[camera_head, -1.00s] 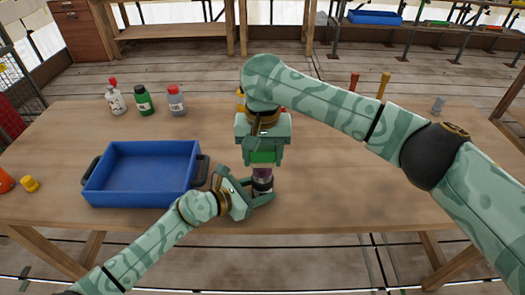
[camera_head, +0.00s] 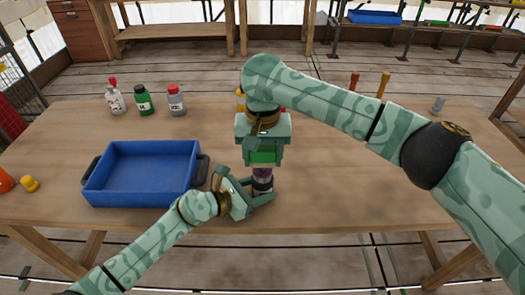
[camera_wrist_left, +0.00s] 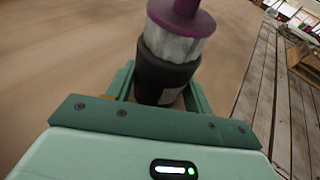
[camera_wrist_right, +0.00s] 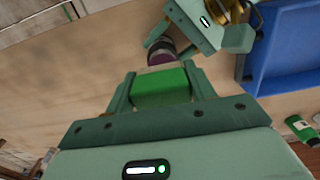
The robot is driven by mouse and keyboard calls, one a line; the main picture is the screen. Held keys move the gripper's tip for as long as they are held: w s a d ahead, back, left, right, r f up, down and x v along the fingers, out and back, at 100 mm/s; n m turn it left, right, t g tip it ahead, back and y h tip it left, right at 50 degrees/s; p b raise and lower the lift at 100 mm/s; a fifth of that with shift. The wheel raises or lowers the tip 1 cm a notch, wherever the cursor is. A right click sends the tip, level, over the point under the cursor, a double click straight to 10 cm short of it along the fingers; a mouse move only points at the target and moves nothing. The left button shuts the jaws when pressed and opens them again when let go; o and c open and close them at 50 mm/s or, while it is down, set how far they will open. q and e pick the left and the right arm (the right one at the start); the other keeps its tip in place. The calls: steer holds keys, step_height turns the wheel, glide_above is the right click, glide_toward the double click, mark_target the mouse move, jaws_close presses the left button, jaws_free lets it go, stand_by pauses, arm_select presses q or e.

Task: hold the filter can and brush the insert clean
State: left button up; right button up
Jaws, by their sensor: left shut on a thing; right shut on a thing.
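The dark filter can (camera_head: 262,187) is upright near the table's front edge, and my left gripper (camera_head: 263,196) is shut around it. In the left wrist view the black can (camera_wrist_left: 163,78) sits between the fingers, with the pale pleated insert (camera_wrist_left: 172,45) and its purple top (camera_wrist_left: 184,18) above. My right gripper (camera_head: 263,155) is directly above, shut on a green block, the brush (camera_wrist_right: 162,88). The purple top (camera_wrist_right: 161,53) shows just beyond the brush. Whether the bristles touch the insert is hidden, and I cannot tell if the can rests on the table.
A blue tray (camera_head: 140,200) with dark handles is empty, left of the can. Three bottles (camera_head: 145,100) stand behind it, and a yellow piece (camera_head: 29,184) lies at the far left. A small grey item (camera_head: 438,104) stands at the back right. The table's right front is clear.

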steer(key=shift+w+f, duration=0.1)
steer(key=shift+w, duration=0.95)
steer(key=shift+s, duration=0.1)
steer(key=shift+s, duration=0.45)
steer(key=d+r, duration=0.5)
steer(key=r, duration=0.2)
